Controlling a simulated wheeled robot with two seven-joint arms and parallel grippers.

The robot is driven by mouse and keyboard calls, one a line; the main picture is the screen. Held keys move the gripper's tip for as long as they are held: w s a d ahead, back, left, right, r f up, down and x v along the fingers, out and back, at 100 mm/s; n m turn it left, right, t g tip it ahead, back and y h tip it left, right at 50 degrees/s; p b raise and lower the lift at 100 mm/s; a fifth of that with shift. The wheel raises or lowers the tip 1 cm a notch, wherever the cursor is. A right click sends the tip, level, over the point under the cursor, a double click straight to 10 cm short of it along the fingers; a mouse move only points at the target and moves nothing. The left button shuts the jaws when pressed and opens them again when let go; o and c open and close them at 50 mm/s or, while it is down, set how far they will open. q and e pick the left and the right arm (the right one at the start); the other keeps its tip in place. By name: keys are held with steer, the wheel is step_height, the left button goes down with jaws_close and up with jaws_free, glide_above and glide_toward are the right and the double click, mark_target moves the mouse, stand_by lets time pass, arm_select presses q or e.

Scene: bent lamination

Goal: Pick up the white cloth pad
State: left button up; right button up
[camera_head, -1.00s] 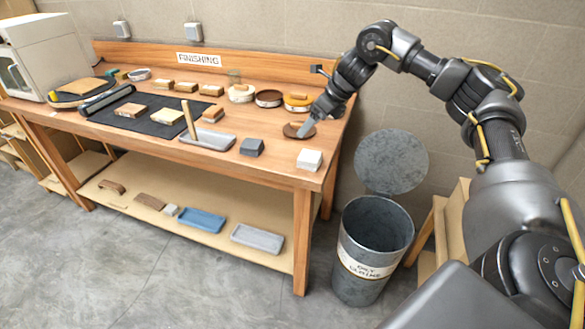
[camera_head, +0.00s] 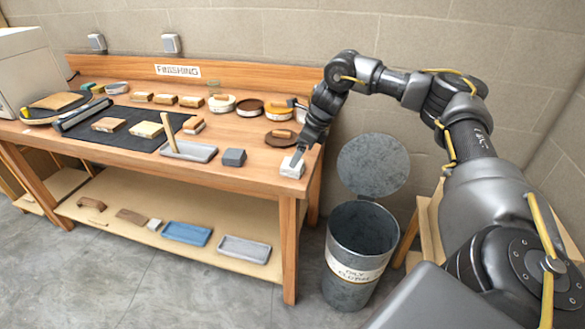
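The white cloth pad (camera_head: 291,169) is a small white block near the front right corner of the wooden bench. My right gripper (camera_head: 297,160) points down at the pad, with its fingertips at or just over the pad's top. The fingers overlap the pad in the picture, and I cannot tell whether they touch it or how far apart they are. My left gripper is not in view.
A dark grey block (camera_head: 233,158) and a grey tray (camera_head: 188,151) with an upright stick lie left of the pad. A dark round dish (camera_head: 281,138) sits just behind. A metal bin (camera_head: 352,285) with its lid raised stands right of the bench (camera_head: 245,177).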

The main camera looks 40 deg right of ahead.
steer(key=p+x, duration=0.1)
steer(key=x, duration=0.2)
steer(key=shift+d+f, duration=0.1)
steer(key=shift+f, duration=0.3)
steer(key=shift+w+f, duration=0.3)
steer(key=shift+f, duration=0.25)
steer(key=c, duration=1.1)
steer(key=shift+o, duration=0.2)
steer(key=shift+r, duration=0.1)
